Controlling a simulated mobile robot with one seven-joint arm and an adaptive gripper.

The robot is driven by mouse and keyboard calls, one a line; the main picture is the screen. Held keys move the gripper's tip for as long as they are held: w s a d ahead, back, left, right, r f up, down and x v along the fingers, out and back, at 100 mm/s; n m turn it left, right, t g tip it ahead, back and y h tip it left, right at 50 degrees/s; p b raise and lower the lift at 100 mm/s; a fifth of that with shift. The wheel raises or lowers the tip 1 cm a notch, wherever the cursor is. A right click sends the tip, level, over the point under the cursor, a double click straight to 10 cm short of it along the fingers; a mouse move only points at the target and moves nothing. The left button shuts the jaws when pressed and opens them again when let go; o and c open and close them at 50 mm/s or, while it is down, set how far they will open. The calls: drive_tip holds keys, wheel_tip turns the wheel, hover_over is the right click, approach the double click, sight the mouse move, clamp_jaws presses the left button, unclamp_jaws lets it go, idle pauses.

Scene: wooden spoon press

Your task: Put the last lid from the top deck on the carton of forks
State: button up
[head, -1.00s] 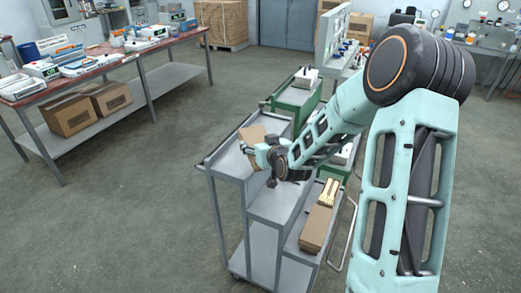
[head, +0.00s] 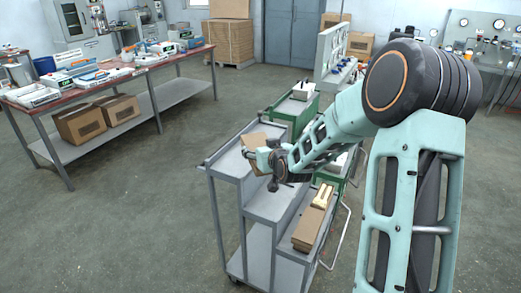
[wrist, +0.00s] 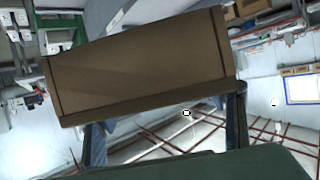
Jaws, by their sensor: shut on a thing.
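The lid (head: 257,137) is a brown cardboard piece, held tilted over the upper grey deck (head: 228,162) of the stepped cart. In the wrist view the lid (wrist: 140,65) fills the upper middle, with its rim facing the camera. My gripper (head: 264,158) is shut on it; the two fingers show below its edge in the wrist view (wrist: 166,118). The lid's far side is hidden.
A middle grey deck (head: 268,208) lies between the upper deck and the carton's deck. A green cart (head: 291,109) stands behind. A workbench (head: 110,83) with devices and boxes is at the left. The floor (head: 120,225) between is clear.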

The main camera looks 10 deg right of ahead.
drive_tip(key=s+d+r+m+h+p, duration=0.1)
drive_tip(key=s+d+r+h+p, duration=0.1)
drive_tip(key=s+r+p, duration=0.4)
drive_tip(key=s+r, duration=0.3)
drive_tip(key=r, duration=0.3)
drive_tip(key=shift+s+d+m, duration=0.15)
drive_tip(key=shift+s+m, duration=0.1)
drive_tip(key=shift+m, duration=0.15)
drive_tip(key=shift+w, duration=0.1)
